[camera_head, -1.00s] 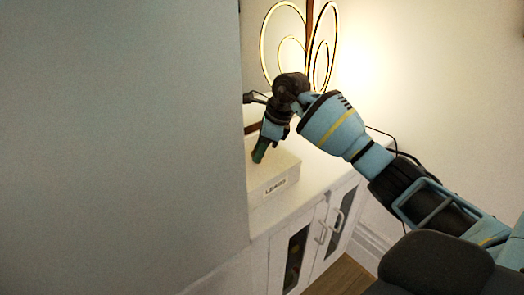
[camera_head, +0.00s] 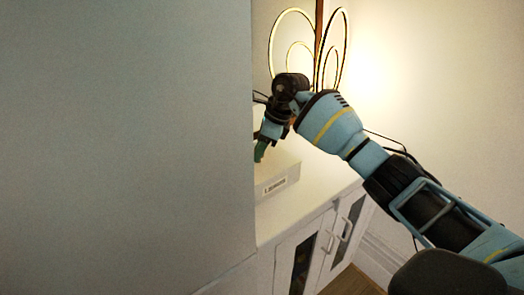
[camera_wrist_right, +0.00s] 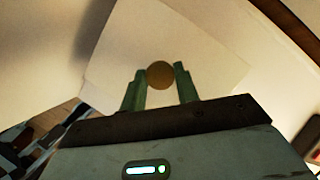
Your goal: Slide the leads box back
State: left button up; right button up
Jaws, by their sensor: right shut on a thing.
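The leads box (camera_head: 291,177) is a white box with a dark-lettered label on its front, standing on the white cabinet top (camera_head: 315,195). Its left part is hidden behind a large pale panel. My right gripper (camera_head: 260,152) reaches down onto the box top from the right, its tips partly hidden by the panel. In the wrist view, the right gripper (camera_wrist_right: 160,84) has its two green fingers on either side of a round brown knob on the pale box (camera_wrist_right: 205,50); it is shut on the box at this knob. My left gripper is not in view.
The pale panel (camera_head: 120,150) fills the left half of the head view. A lamp with glowing loops (camera_head: 338,50) stands behind my right arm, and a dark cable (camera_head: 385,140) runs along the wall. A bare strip of cabinet top lies before the box.

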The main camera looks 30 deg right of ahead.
jog(key=shift+w+a+b, duration=0.15)
jog(key=shift+w+b, duration=0.6)
jog(key=shift+w, duration=0.7)
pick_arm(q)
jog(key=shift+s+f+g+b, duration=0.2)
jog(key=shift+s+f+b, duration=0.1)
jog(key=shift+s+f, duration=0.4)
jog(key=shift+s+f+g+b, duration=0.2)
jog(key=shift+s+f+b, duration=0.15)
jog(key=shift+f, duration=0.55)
pick_arm(e)
jog(key=shift+w, duration=0.95)
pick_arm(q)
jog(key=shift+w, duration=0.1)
pick_arm(e)
jog(key=shift+w, duration=0.1)
jog(key=o, duration=1.1)
